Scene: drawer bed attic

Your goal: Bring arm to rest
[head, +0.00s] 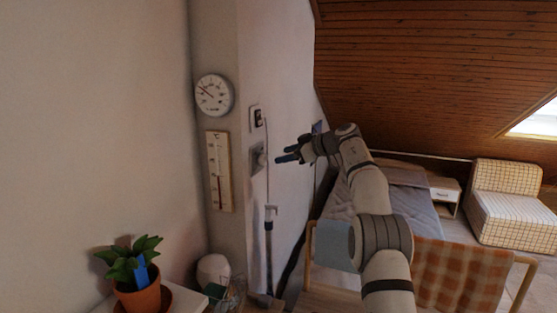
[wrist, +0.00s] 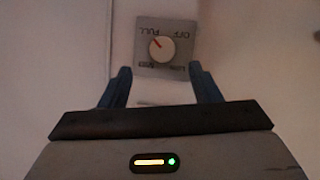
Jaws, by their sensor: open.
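My gripper (head: 281,156) is stretched out toward the wall at the middle of the head view. Its two blue fingers are apart with nothing between them, and they also show in the wrist view (wrist: 160,88). Just beyond the fingertips is a grey wall plate with a dial (wrist: 166,46), apart from the fingers. The dial has a white knob with a red pointer and lettering that reads upside down in the wrist view. In the head view the dial plate (head: 257,158) is on the wall left of my gripper.
A round gauge (head: 214,95) and a thermometer (head: 219,171) hang on the wall to the left. A potted plant (head: 138,288) stands at the lower left. A bed (head: 400,205), a chair with a checked cloth (head: 460,275) and an armchair (head: 505,205) are to the right.

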